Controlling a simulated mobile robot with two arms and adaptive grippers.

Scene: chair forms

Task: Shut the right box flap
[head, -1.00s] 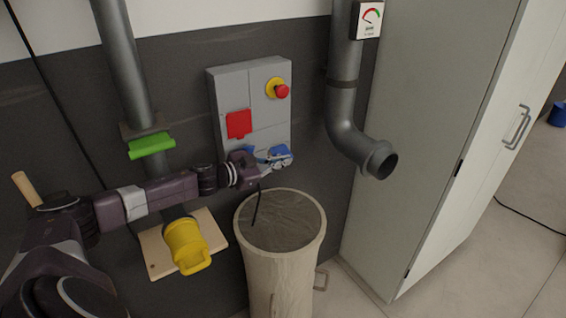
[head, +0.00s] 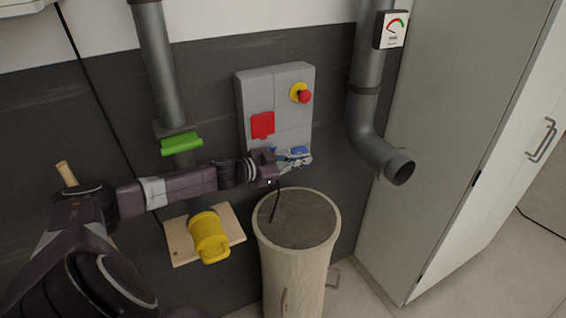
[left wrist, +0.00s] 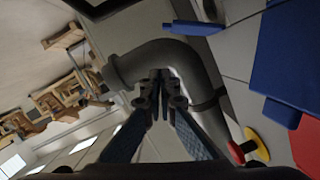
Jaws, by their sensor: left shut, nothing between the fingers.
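A grey wall box (head: 290,85) carries a red flap (head: 262,125) and blue flaps along its lower part. The right blue flap (head: 303,151) is partly hidden by my left gripper (head: 294,159) in the head view. In the left wrist view, a narrow blue flap (left wrist: 190,28) shows nearly edge-on and seems to stand out from the box. A wider blue flap (left wrist: 290,60) lies farther right there. My left gripper (left wrist: 163,78) is shut and empty, in front of the box's lower right; contact with the flap cannot be told. My right gripper is not in view.
A red button on a yellow base (head: 303,94) sits high on the box. A bent grey pipe (head: 372,140) hangs to its right, beside a tall cabinet (head: 440,130). A round bin (head: 293,255) stands below my gripper. A yellow fitting (head: 208,235) is lower left.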

